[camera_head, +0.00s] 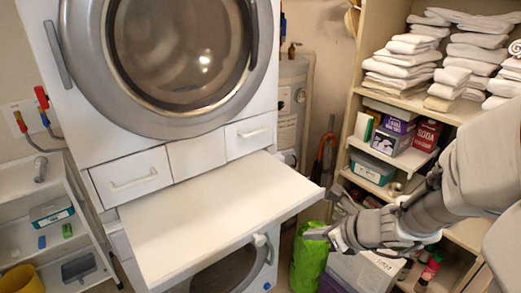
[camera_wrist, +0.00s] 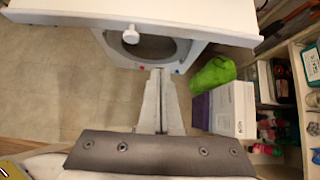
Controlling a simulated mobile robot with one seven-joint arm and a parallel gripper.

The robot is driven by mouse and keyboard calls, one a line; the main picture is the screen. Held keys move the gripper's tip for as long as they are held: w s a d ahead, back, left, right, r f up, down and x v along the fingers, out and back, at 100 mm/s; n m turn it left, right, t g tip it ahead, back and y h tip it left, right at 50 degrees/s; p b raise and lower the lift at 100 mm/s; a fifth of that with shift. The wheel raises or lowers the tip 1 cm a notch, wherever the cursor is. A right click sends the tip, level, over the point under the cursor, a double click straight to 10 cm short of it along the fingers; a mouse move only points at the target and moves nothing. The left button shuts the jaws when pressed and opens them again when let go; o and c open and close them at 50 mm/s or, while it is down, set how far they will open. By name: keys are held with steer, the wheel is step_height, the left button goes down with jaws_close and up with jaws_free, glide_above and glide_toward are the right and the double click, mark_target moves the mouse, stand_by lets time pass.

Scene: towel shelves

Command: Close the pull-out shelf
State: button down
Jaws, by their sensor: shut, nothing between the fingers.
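The white pull-out shelf (camera_head: 210,215) is extended out between the upper dryer and the lower machine in the head view. A small round white knob (camera_head: 259,240) sits on its front edge. In the wrist view the shelf (camera_wrist: 190,12) runs along the top, with the knob (camera_wrist: 131,31) on its front edge, left of my fingers. My gripper (camera_head: 306,234) is to the right of the knob, apart from it, near the shelf's front right corner. In the wrist view my gripper (camera_wrist: 158,72) is shut and empty, in front of the shelf's edge.
A shelving unit (camera_head: 352,130) with towels and boxes stands at the right. A green bag (camera_head: 308,262) and a white-and-purple box (camera_wrist: 232,108) stand on the floor at the right. The tiled floor (camera_wrist: 50,85) is clear at left.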

steer(key=f, duration=0.1)
steer(key=b, duration=0.3)
glide_toward(273, 227)
steer(key=s+f+x, duration=0.1)
steer(key=x, duration=0.4)
steer(key=shift+w+a+r, duration=0.1)
steer(key=shift+w+a, duration=0.1)
steer(key=shift+w, duration=0.5)
